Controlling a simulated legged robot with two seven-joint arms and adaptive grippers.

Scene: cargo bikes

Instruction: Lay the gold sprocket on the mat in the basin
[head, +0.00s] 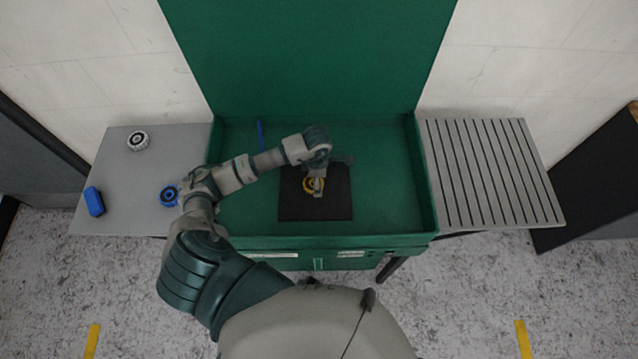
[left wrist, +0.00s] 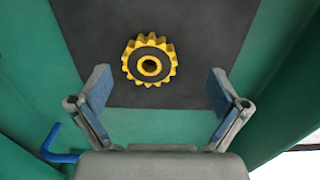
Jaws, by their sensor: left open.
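The gold sprocket (left wrist: 149,60) is a yellow toothed ring with a dark face and a central hole. It lies flat on the black mat (left wrist: 205,35) in the green basin. In the head view the sprocket (head: 308,185) is partly hidden by my left gripper (head: 318,188), and the mat (head: 335,208) lies on the basin floor (head: 385,190). In the left wrist view my left gripper (left wrist: 158,98) is open and empty, its blue-padded fingers wide apart. The sprocket is ahead of the fingertips, apart from both fingers. My right gripper is in neither view.
The left grey shelf (head: 125,205) holds a silver sprocket (head: 138,140), a blue ring-shaped part (head: 169,196) and a blue block (head: 94,201). A blue bent tool (head: 260,135) leans in the basin's back left. The slatted right shelf (head: 490,170) is empty. The basin has raised walls.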

